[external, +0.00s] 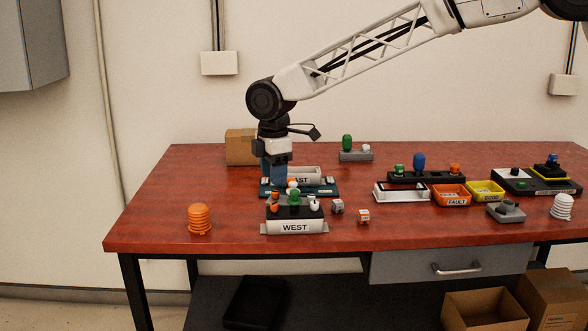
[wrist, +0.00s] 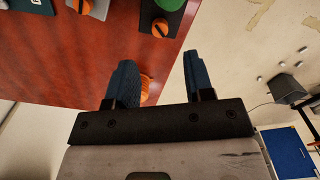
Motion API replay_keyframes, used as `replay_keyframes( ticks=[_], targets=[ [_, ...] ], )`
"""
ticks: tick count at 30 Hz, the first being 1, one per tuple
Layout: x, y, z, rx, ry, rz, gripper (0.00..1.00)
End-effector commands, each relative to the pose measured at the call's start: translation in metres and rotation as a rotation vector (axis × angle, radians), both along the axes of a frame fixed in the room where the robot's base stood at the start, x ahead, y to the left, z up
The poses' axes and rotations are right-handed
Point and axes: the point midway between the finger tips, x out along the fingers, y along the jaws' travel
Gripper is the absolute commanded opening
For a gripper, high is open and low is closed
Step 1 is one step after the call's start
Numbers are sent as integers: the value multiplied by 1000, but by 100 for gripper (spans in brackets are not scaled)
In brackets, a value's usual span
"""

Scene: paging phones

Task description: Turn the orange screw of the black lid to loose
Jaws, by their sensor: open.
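My gripper (external: 274,180) points down with its blue fingers apart, just behind the box labelled WEST. In the wrist view, part of a black lid (wrist: 172,10) shows at the top with a slotted orange screw (wrist: 160,27), apart from my open gripper (wrist: 158,80). A second slotted orange screw (wrist: 81,5) is cut by the top edge. I cannot tell how tight any screw is.
The EAST box (external: 305,174) stands close behind on a teal base. An orange ringed piece (external: 200,219) is at left, and small cubes (external: 363,216) are at right. Trays (external: 451,196) and control blocks fill the right side.

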Motion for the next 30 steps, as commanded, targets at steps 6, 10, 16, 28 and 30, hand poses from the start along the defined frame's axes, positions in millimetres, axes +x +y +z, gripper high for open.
replay_keyframes(
  ticks=[6,10,16,28,30],
  targets=[
    [0,-1,-1,-1,1,-220,48],
    [0,-1,0,0,0,-322,48],
    [0,-1,-1,0,0,-379,48],
    [0,-1,-4,-1,0,-377,48],
    [0,-1,-7,-1,1,-377,48]
  ],
)
